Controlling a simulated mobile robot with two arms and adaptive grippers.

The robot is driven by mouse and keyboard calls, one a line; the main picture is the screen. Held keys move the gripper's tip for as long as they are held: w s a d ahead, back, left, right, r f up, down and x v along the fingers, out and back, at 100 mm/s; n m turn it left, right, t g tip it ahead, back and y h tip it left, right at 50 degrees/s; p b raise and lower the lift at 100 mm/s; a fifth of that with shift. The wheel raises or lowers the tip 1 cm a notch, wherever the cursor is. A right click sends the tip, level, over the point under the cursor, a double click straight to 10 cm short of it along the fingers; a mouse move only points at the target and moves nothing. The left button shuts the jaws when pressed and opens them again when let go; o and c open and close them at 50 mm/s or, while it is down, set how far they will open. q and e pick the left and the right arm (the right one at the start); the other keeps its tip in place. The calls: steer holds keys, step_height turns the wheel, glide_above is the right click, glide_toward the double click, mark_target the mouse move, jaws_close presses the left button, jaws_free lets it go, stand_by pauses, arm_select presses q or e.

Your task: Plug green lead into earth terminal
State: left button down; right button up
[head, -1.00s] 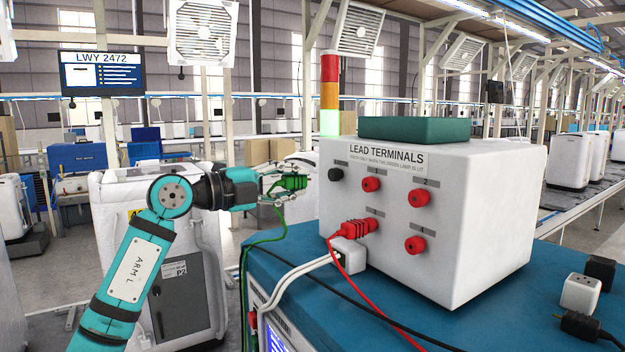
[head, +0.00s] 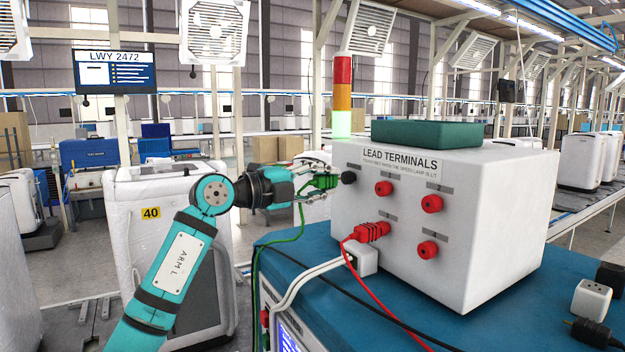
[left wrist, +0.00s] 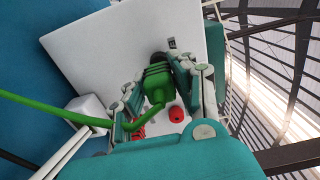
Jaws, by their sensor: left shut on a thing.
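My left gripper (head: 318,182) is shut on the green lead's plug (left wrist: 157,84); the plug also shows between the fingers in the head view (head: 326,182). The green lead (head: 301,218) hangs down from it to the bench edge. The white lead terminals box (head: 480,215) has a black terminal (head: 349,177) at its upper left, whose small label I cannot read. The plug's front end is right at this black terminal, which also shows in the left wrist view (left wrist: 158,57). I cannot tell whether the plug is seated in it. My right gripper is out of view.
A red plug (head: 371,232) sits in the lower left terminal. Several bare red terminals are beside it. The lamp tower's green section (head: 342,124) is bright. A white adapter (head: 362,258) and cables lie at the box's front. A green case (head: 425,134) is on top.

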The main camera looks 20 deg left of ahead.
arm_select(q)
steer(key=shift+w+d, duration=0.35)
steer(key=shift+d, duration=0.1)
steer(key=shift+p, duration=0.75)
stand_by(1.9)
steer(key=shift+w+d+p, duration=0.35)
steer(key=shift+w+p, duration=0.05)
steer(key=shift+p, duration=0.05)
steer(key=c, duration=1)
jaws_free()
steer(key=v, duration=1.2)
